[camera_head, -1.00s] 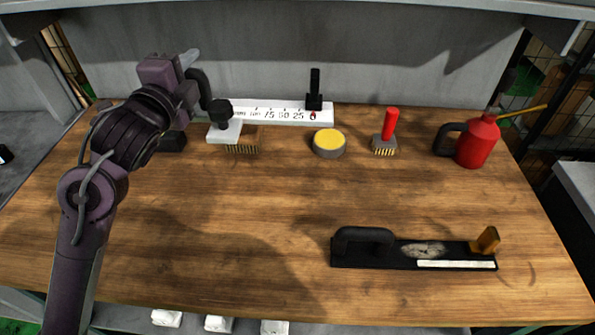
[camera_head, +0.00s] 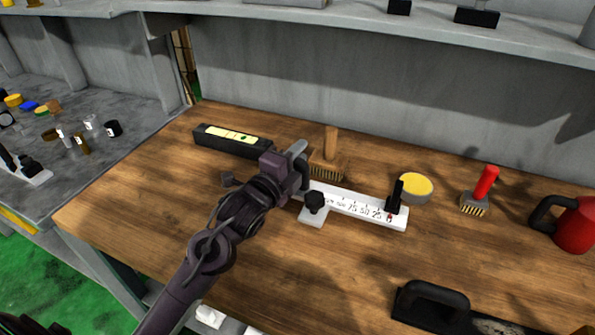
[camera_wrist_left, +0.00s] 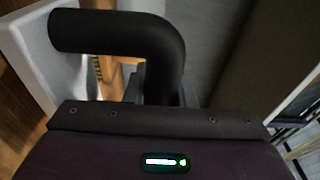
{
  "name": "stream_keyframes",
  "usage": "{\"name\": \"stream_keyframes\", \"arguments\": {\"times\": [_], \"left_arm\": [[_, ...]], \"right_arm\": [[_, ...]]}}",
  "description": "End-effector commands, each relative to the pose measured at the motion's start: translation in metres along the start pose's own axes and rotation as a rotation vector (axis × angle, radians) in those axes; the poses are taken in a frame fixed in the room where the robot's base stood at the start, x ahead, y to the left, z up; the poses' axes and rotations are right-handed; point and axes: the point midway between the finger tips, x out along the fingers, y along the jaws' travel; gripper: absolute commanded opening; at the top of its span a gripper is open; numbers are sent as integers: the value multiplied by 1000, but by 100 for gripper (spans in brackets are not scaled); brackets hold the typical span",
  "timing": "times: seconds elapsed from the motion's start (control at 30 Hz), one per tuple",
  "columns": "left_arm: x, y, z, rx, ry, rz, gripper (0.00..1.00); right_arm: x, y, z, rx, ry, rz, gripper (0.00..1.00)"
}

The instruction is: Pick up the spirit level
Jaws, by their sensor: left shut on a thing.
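A dark bar with a pale yellow strip and a small green mark, which looks like the spirit level (camera_head: 232,140), lies at the back left of the wooden table. My left gripper (camera_head: 298,163) is apart from it, to its right. The gripper is shut on the black curved handle of a white scaled gauge (camera_head: 350,202). In the left wrist view this black handle (camera_wrist_left: 115,32) crosses in front of the gripper, with the white plate at left. I cannot tell whether the gauge touches the table. My right gripper is not in view.
A wooden-handled brush (camera_head: 328,165) stands just behind the gauge. A yellow-topped tin (camera_head: 416,187), a red-handled brush (camera_head: 478,198) and a red oil can (camera_head: 575,225) are at right. A black handled tool (camera_head: 430,305) lies front right. The table's left front is clear.

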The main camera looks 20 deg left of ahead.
Motion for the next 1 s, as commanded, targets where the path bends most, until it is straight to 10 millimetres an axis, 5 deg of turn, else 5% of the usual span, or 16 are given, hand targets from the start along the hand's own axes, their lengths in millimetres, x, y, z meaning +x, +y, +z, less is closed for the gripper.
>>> {"name": "stream_keyframes", "arguments": {"times": [0.33,0.73,0.77,0.9,1.0], "left_arm": [[0,38,0,-3,-2,-5,0],[0,44,0,-1,0,-6,0],[0,47,0,0,0,0,24],[0,46,0,0,0,0,43],[0,46,0,0,0,0,45]], "right_arm": [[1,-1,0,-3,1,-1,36],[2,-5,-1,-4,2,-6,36],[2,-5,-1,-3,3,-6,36],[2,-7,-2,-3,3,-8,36],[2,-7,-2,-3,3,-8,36]]}}
